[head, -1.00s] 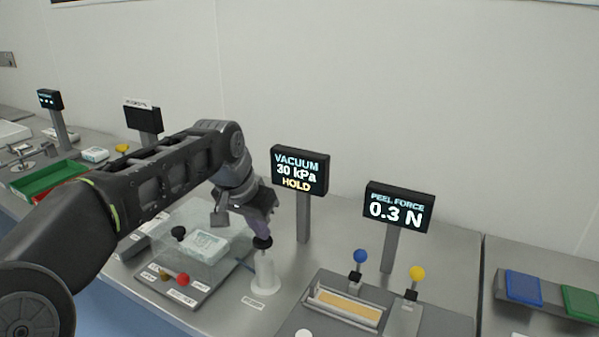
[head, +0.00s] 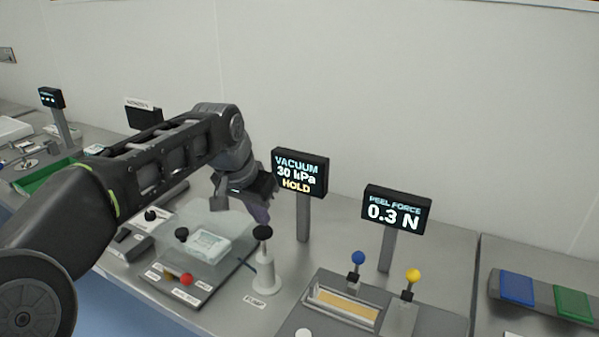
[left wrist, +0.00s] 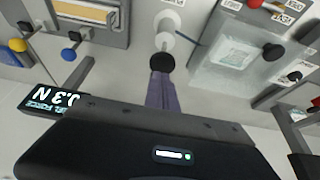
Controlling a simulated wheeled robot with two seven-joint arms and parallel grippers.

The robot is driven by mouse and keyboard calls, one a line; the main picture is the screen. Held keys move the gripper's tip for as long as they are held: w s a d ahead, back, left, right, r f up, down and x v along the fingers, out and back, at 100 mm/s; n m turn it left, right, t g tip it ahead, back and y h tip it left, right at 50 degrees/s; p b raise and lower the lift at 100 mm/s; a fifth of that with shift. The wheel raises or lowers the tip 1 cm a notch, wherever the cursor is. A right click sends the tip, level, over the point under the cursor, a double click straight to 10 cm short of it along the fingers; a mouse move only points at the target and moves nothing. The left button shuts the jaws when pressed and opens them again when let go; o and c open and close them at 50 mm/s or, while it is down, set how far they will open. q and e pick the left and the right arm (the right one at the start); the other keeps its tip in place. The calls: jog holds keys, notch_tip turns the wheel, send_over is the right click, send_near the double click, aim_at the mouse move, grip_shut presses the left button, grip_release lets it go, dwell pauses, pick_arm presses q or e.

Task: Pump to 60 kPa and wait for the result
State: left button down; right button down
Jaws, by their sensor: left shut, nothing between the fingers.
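The white pump (head: 265,276) stands upright on the bench with its black knob (head: 263,232) raised on a shaft. My left gripper (head: 262,216) is shut and empty, with its purple fingers just above and behind the knob. In the left wrist view the fingers (left wrist: 161,80) point toward the knob (left wrist: 162,62); I cannot tell whether they touch it. The vacuum display (head: 299,172) reads "VACUUM 30 kPa HOLD". A clear chamber (head: 178,247) left of the pump holds a pale labelled pack (head: 209,244). My right gripper is not in view.
A red knob (head: 187,279) sits at the front of the chamber's plate. Right of the pump are a peel force display (head: 396,209) reading 0.3 N, a grey fixture, and blue (head: 358,257) and yellow (head: 413,275) knobs. A green tray lies far left.

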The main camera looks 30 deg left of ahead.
aim_at(261, 231)
pick_arm(q)
jog(key=shift+f+b, duration=1.85)
jog(key=shift+f, duration=0.45)
jog(key=shift+r+p, duration=1.95)
jog(key=shift+r, duration=0.4)
jog(key=shift+f, duration=0.2)
